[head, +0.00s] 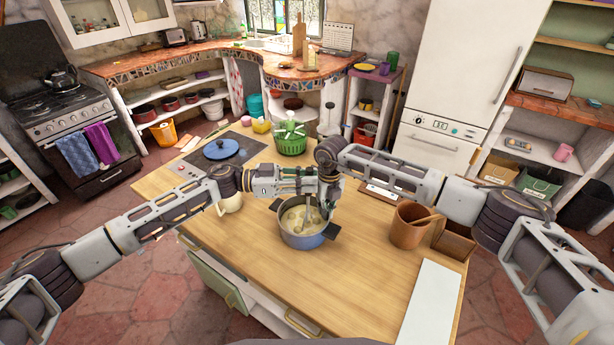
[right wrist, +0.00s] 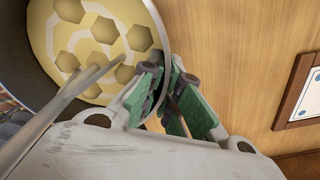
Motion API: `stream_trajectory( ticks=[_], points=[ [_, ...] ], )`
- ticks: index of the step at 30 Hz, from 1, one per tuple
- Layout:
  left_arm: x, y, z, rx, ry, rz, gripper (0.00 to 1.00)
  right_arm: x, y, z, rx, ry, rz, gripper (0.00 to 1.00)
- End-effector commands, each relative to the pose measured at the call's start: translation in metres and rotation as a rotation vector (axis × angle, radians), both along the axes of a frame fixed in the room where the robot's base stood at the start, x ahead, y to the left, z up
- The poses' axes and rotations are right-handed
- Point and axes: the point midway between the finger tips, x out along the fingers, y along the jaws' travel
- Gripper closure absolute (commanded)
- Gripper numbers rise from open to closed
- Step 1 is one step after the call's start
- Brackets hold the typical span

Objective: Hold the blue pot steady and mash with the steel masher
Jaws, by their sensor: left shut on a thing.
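The blue pot (head: 303,238) stands on the wooden counter, with pale yellow chunks in it that also show in the right wrist view (right wrist: 100,30). The steel masher (head: 307,215) stands in the pot; its steel part (right wrist: 65,98) crosses the left of the right wrist view. My left gripper (head: 309,186) is shut on the masher's upper part above the pot; the grip is partly hidden. My right gripper (right wrist: 165,85) is at the pot's right rim, one finger inside and one outside. Its fingers stand apart with the rim between them.
A brown crock (head: 408,228) with a wooden utensil stands right of the pot, near a white board (head: 430,305). A cream jug (head: 230,202) is left of the pot. A green basket (head: 291,143) and blue lid (head: 221,149) lie behind. The counter's front is clear.

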Motion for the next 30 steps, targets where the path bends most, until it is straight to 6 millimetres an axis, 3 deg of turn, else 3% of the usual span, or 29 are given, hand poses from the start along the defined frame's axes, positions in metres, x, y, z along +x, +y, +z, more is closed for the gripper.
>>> stream_trajectory(
  ticks=[1, 14, 30],
  points=[
    [0.000, 0.000, -0.003, -0.001, 0.001, 0.000, 1.00, -0.006, -0.001, -0.008, -0.007, 0.015, 0.004, 1.00],
    [0.000, -0.001, -0.014, 0.000, 0.000, 0.000, 1.00, -0.006, 0.000, -0.008, -0.006, 0.016, 0.005, 1.00],
    [0.000, -0.001, 0.019, -0.002, -0.004, 0.000, 1.00, -0.006, 0.000, -0.008, -0.006, 0.015, 0.005, 1.00]
  ],
)
